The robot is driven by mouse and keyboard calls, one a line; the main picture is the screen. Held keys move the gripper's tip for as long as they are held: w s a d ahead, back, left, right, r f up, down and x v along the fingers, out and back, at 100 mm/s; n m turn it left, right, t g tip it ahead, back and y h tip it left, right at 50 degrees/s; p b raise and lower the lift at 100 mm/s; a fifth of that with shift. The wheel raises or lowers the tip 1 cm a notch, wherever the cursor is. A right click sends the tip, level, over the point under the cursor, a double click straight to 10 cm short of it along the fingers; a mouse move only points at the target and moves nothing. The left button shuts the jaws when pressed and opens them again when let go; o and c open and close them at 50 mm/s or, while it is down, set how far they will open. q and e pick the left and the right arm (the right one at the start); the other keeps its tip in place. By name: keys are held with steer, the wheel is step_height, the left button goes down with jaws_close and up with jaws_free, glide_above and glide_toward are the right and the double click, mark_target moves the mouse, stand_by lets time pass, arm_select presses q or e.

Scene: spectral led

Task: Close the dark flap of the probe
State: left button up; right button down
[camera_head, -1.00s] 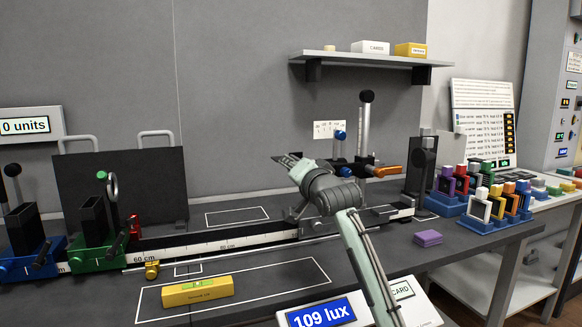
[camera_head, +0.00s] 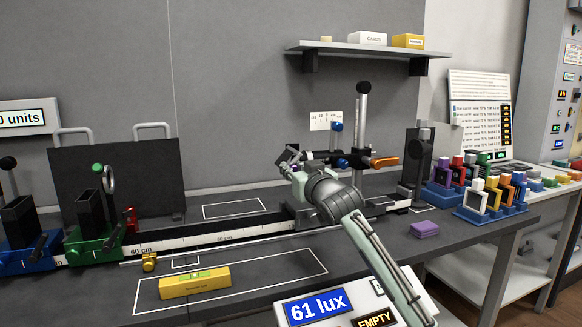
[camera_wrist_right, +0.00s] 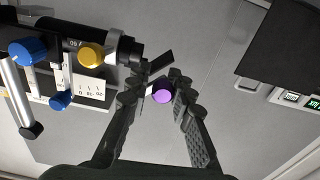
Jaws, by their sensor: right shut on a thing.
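The probe is a black tube (camera_wrist_right: 112,45) with blue and yellow knobs at the upper left of the right wrist view. It also shows in the head view as a dark horizontal tube (camera_head: 356,158) on a post. A thin dark flap (camera_wrist_right: 160,62) stands tilted at its end, close to my fingertips. My right gripper (camera_wrist_right: 160,84) reaches the probe's end and is shut on a small purple knob (camera_wrist_right: 162,96), which shows between the fingers. In the head view my right gripper (camera_head: 287,157) is left of the probe, its tips small. My left gripper is not in view.
A lux display (camera_head: 318,306) reads 61 at the front. A ruled rail (camera_head: 225,233) carries green (camera_head: 95,244) and blue (camera_head: 28,256) holders. A yellow level (camera_head: 195,282) and a purple block (camera_head: 425,229) lie on the bench. Several colored filters stand right.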

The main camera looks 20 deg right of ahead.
steer(key=n, duration=0.4)
steer(key=shift+d+f+n, duration=0.1)
steer(key=shift+d+n, duration=0.25)
steer(key=shift+n, duration=0.05)
steer(key=n, duration=0.2)
steer(key=d+n, duration=0.1)
steer(key=n, duration=0.1)
steer(key=shift+f, duration=0.4)
steer(key=c, duration=1.4)
jaws_free()
steer(key=shift+a, duration=0.1)
steer(key=s, duration=0.8)
steer(key=s+d, duration=0.1)
steer(key=s, duration=0.3)
steer(key=shift+a, duration=0.1)
